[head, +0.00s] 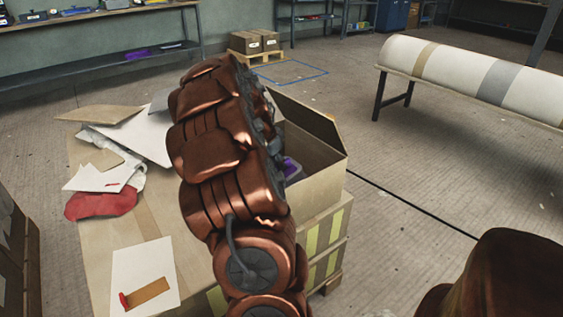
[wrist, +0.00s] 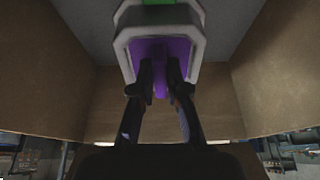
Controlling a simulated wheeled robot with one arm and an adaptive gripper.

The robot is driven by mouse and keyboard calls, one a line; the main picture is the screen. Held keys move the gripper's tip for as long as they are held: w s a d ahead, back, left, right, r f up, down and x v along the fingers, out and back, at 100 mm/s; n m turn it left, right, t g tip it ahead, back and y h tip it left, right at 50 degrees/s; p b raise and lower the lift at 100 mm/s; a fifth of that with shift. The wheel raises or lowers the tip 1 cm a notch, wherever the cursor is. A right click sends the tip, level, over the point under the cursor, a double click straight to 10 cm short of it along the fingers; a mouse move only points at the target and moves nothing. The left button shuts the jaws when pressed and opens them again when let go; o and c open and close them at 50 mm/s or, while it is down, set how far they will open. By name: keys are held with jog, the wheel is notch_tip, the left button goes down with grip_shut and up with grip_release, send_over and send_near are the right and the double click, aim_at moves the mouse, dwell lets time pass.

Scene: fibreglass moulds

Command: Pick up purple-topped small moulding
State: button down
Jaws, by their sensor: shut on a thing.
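The purple-topped small moulding (wrist: 179,50) shows in the wrist view as a purple part inside a pale grey-white rim, with a green patch at the picture's top edge. My gripper (wrist: 160,92) is shut on its purple part. Both are between the tan walls of an open box (head: 326,183). In the head view a bit of purple (head: 292,169) shows inside that box beside my arm, which hides my gripper and most of the box's inside. I cannot tell whether the moulding touches the box floor.
Papers, cardboard sheets and a red cloth-like piece (head: 101,204) lie on the bench (head: 205,270) left of my arm. The box walls (wrist: 270,80) stand close around my gripper. A long white roll (head: 465,75) rests on a stand at the right.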

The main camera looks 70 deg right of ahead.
jog(key=shift+w+a+f, duration=0.1)
jog(key=shift+a+f, duration=0.1)
jog(key=shift+w+a, duration=0.35)
jog(key=shift+a, duration=0.1)
jog(key=c, duration=1.1)
grip_release()
jog(key=shift+r, duration=0.1)
jog(key=shift+s, duration=0.1)
jog(key=shift+d, duration=0.1)
